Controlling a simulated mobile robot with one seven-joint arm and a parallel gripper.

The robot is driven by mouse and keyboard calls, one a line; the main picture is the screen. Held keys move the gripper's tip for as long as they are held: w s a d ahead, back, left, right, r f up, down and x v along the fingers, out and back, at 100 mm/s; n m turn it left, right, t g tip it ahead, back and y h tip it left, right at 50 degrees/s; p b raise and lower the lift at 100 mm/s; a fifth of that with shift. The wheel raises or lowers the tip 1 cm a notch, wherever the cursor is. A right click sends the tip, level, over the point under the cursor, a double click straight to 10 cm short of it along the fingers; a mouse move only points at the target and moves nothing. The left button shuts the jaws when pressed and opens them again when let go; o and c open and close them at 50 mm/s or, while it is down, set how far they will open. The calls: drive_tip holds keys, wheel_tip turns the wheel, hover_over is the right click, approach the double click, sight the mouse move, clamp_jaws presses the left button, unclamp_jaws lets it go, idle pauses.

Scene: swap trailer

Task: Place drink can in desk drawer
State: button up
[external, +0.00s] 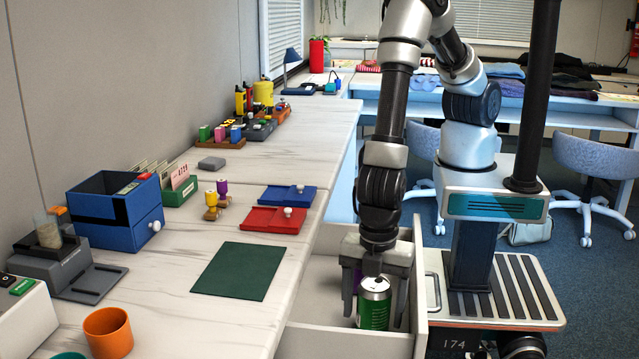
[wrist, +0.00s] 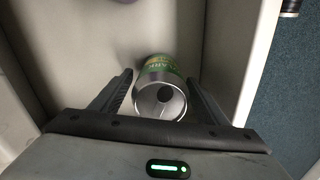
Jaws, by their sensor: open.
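The drink can (external: 375,304) is green with a silver top. It stands upright inside the open desk drawer (external: 421,300), near the drawer's front panel. My gripper (external: 376,300) points down into the drawer with its fingers on either side of the can. In the wrist view, the can (wrist: 160,90) shows between the two fingers of my gripper (wrist: 160,95). The fingers are open, with a visible gap on each side of the can. The can's base is hidden in the wrist view.
The desk (external: 310,255) carries a dark green mat (external: 240,271), red and blue trays (external: 274,219), a blue box (external: 115,210) and an orange cup (external: 108,333). The drawer has free floor behind the can. Chairs (external: 595,160) stand at the back right.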

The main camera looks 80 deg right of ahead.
drive_tip(key=shift+r, duration=0.1)
wheel_tip(320, 180, up, 12)
drive_tip(key=p, duration=0.3)
drive_tip(key=shift+r, duration=0.1)
drive_tip(key=shift+w+r, duration=0.1)
drive_tip(key=shift+w, duration=0.05)
drive_tip(key=w+d+r+m+t, duration=0.1)
drive_tip(key=w+d+r+m, duration=0.4)
drive_tip(key=d+r, duration=0.4)
drive_tip(key=w+d+r+m+t, duration=0.2)
drive_tip(key=w+d+r, duration=0.5)
drive_tip(key=d+r, duration=0.15)
drive_tip(key=s+d+r+m+t, duration=0.1)
drive_tip(key=s+d+r+m, duration=0.2)
drive_tip(key=d, duration=0.7)
drive_tip(key=s+d+r+m+t, duration=0.1)
drive_tip(key=s+d+r+m, duration=0.3)
drive_tip(key=d+r, duration=0.3)
drive_tip(key=d+m, duration=0.1)
drive_tip(key=d, duration=0.2)
drive_tip(key=shift+m+t, duration=0.3)
drive_tip(key=shift+m, duration=0.1)
drive_tip(key=shift+s, duration=0.1)
